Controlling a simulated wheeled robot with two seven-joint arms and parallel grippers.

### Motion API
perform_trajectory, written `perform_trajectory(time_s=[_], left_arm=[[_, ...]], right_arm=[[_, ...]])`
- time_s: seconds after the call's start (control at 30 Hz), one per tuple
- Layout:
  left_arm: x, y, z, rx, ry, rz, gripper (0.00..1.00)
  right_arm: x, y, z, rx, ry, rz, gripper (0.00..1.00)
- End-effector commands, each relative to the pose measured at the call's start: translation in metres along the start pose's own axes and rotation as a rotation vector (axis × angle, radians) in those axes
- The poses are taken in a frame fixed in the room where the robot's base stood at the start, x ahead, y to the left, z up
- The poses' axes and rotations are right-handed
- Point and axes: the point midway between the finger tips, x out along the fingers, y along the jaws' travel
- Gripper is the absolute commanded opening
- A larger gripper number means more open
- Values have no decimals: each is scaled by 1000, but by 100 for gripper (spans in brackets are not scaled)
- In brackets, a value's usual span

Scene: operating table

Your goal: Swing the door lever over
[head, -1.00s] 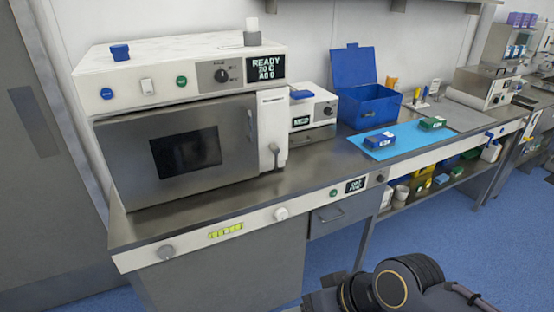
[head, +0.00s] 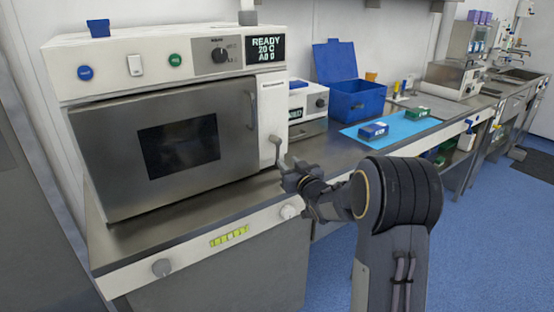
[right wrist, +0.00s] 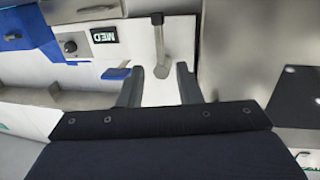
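The oven (head: 95,160) has a grey door with a dark window, and the door is shut. The grey door lever (head: 277,150) is on the white panel at the right of the door. It points up and down, close to upright. In the right wrist view the lever (right wrist: 160,45) stands between and beyond my fingertips. My right gripper (head: 287,168) is in front of the lever's lower part. In the right wrist view my right gripper (right wrist: 159,85) is open, with a finger on each side of the lever's line. I cannot tell whether either finger touches it. My left gripper is not in view.
A small white device (head: 310,105) stands right of the oven. A blue box (head: 357,102) with its lid up and a light blue mat (head: 395,128) with small packs are further right. The bench edge (head: 200,240) with knobs runs below my right gripper.

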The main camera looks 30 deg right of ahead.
Motion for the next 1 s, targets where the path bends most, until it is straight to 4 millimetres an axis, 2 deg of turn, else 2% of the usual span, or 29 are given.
perform_trajectory(time_s=[0.43, 0.6, 0.83, 1.0], left_arm=[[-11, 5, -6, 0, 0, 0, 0], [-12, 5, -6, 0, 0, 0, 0], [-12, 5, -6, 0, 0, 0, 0], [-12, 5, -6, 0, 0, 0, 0]], right_arm=[[63, 0, -1, -1, -1, 0, 32], [73, 0, -1, 0, -1, 0, 32], [73, 0, -1, 2, -1, 1, 32], [73, 0, -1, 2, -1, 1, 11]])
